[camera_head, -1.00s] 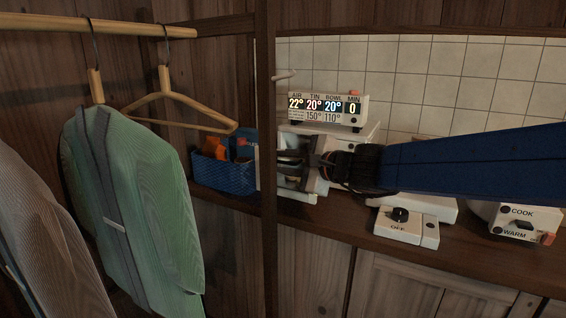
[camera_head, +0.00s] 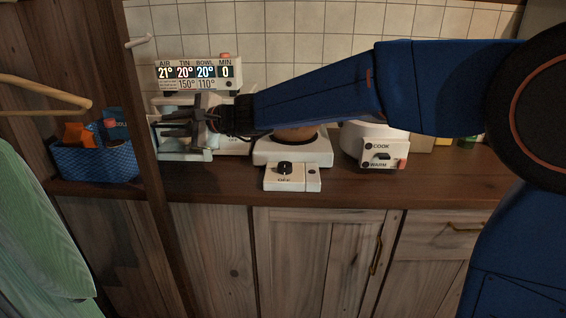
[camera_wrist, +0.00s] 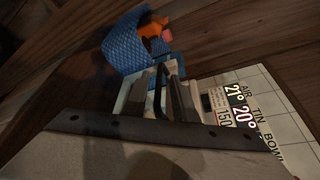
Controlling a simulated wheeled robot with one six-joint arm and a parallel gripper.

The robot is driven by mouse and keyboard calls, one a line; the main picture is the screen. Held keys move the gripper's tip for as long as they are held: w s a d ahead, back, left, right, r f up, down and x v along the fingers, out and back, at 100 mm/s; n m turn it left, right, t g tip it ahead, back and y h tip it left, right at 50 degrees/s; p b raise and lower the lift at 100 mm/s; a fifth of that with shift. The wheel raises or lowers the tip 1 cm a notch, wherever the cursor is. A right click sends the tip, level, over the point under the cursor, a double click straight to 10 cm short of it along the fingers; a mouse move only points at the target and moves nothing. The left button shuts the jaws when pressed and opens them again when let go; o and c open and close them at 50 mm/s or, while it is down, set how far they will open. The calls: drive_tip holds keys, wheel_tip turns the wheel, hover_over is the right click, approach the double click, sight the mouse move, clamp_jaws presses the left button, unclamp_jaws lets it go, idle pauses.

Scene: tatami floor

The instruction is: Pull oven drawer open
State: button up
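The small white oven (camera_head: 236,147) stands on the wooden counter at the left, under a display panel (camera_head: 197,72). A pale tray-like front part (camera_head: 185,155), which may be its drawer, shows below my gripper. How far it stands out is unclear. My gripper (camera_head: 165,126) is at the oven's left side, with its dark fingers pointing left and a gap between them. In the wrist view the fingers (camera_wrist: 169,92) are near pale parts of the oven (camera_wrist: 136,97). My wrist hides much of the oven, and I see no clear hold on a handle.
A blue basket (camera_head: 95,165) with packets stands left of a wooden post (camera_head: 158,200). Right of the oven are a white hotplate (camera_head: 290,178) and a cooker (camera_head: 380,152). A hanger (camera_head: 45,90) and green garment (camera_head: 35,230) hang at left. Cabinets fill the space below.

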drive_tip(key=w, duration=0.6)
drive_tip(key=w+v, duration=0.1)
drive_tip(key=v, duration=1.7)
drive_tip(key=s+d+f+n+g+h, duration=0.1)
drive_tip(key=s+d+f+n+h, duration=0.3)
drive_tip(key=s+d+f, duration=0.4)
drive_tip(key=s+d+n, duration=0.1)
drive_tip(key=s+d, duration=0.3)
drive_tip(key=shift+d+f+n, duration=0.3)
drive_tip(key=shift+d+f, duration=0.05)
drive_tip(key=shift+f, duration=0.05)
